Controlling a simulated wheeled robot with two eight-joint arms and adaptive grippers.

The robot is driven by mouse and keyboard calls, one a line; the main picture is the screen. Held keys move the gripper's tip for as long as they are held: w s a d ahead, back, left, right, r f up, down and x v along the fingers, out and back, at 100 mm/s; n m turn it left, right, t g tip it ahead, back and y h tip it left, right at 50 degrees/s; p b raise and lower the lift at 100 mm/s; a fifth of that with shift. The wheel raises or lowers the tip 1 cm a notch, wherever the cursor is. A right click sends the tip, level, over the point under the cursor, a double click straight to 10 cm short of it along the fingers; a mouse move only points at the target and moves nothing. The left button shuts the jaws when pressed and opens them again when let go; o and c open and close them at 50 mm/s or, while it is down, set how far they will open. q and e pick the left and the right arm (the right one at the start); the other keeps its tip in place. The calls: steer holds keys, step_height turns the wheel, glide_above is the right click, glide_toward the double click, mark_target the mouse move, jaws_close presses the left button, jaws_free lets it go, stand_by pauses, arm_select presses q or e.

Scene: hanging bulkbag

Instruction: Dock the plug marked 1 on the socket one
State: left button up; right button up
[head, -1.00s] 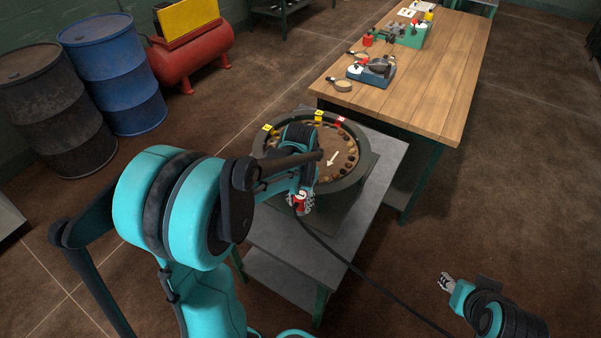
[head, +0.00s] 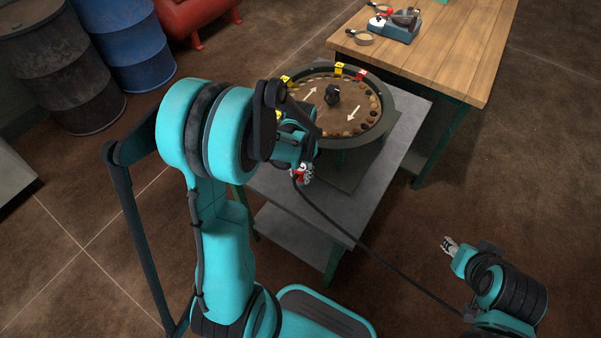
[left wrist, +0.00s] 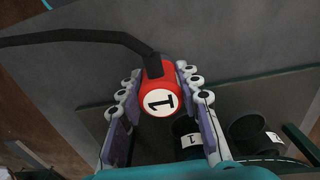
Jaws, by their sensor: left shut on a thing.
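The red plug (left wrist: 163,72) has a white disc marked 1 and a black cable. My left gripper (head: 302,174) is shut on it; in the left wrist view the fingers hold it from both sides. In the head view the plug is mostly hidden in the fingers, above the grey table's near side. Below and right of the plug in the left wrist view is a dark cylinder (left wrist: 184,126) with a white label that seems to read 1; the plug is apart from it. My right gripper (head: 450,246) is at the lower right, away from the table; its opening is too small to judge.
A round dark-rimmed tray (head: 388,122) with pebbles, arrows and coloured tags stands on the grey table (head: 410,147). A second labelled dark cylinder (left wrist: 250,128) is beside the first. A wooden bench (head: 455,62) is behind. The black cable (head: 375,252) trails toward my right arm.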

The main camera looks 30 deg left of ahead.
arm_select(q)
steer(key=shift+f, duration=0.15)
steer(key=o, duration=1.2)
steer(key=shift+o, duration=0.2)
